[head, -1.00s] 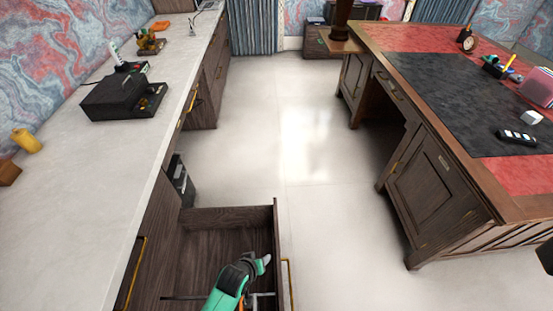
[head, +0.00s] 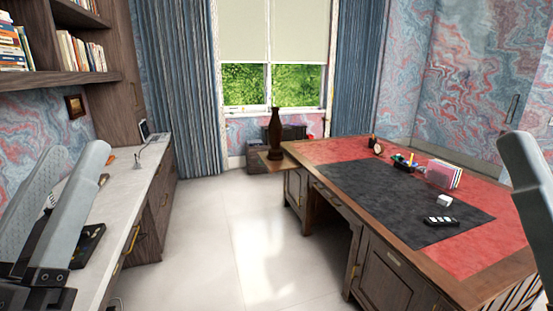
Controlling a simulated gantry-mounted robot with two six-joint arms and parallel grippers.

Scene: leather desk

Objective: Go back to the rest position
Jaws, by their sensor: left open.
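My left gripper (head: 68,160) is at the lower left of the head view, with two grey fingers pointing up and apart. It is open, and nothing shows between the fingers. It stands in front of the pale counter (head: 108,205), covering part of it. One grey finger of my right gripper (head: 528,175) shows at the right edge, in front of the desk's right end. The rest of that gripper is cut off, so its opening cannot be judged.
A wooden desk (head: 500,268) with red and black leather stands at the right, holding a pink-sided holder (head: 438,174), a pen tray (head: 403,163) and a black remote-like item (head: 441,221). A brown vase (head: 276,135) stands beyond it. The pale floor (head: 225,240) between counter and desk is clear.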

